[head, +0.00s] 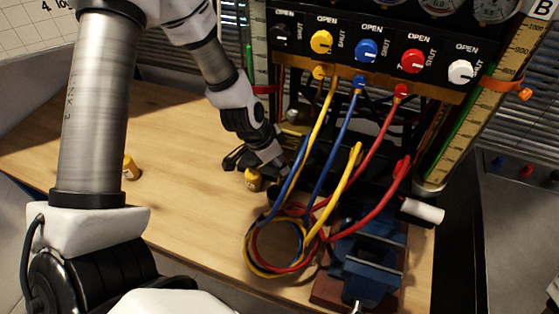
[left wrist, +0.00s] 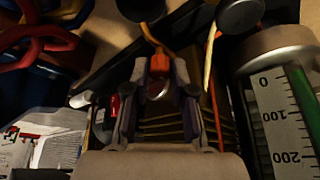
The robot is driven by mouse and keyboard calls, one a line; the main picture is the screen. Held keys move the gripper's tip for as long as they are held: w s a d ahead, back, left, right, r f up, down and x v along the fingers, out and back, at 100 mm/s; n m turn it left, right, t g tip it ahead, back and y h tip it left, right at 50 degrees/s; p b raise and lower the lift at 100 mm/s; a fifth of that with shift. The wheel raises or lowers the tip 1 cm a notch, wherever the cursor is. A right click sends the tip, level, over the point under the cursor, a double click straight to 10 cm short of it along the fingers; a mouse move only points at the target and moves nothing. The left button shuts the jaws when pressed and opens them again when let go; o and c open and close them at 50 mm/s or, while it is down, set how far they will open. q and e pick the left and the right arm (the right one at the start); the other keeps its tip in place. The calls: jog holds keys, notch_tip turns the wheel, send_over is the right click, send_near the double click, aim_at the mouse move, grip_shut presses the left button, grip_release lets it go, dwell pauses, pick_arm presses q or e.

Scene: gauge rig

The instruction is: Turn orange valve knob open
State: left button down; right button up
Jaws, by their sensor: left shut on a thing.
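My left gripper (head: 262,158) is low over the table, beside the lower left of the gauge rig. In the left wrist view the gripper (left wrist: 158,85) has its fingers closed about a small orange-red piece (left wrist: 160,64). A round silvery part shows between the fingers. I cannot tell from the head view what the fingers hold. A yellow-orange knob (head: 321,42) is on the black panel, between OPEN and SHUT marks, away from the gripper. A smaller orange knob (head: 525,94) sticks out from the right gauge column's clamp. My right gripper is not in view.
Black, blue (head: 367,50), red (head: 412,61) and white (head: 460,72) knobs share the panel. Coloured hoses (head: 272,272) hang down and loop over the table. A blue vise (head: 368,262) stands at front right. Small yellow items (head: 131,168) sit on the table, one (head: 253,181) by my gripper.

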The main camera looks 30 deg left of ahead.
pick_arm(q)
jog(key=c, duration=1.2)
grip_release()
jog(key=shift+c, duration=0.2)
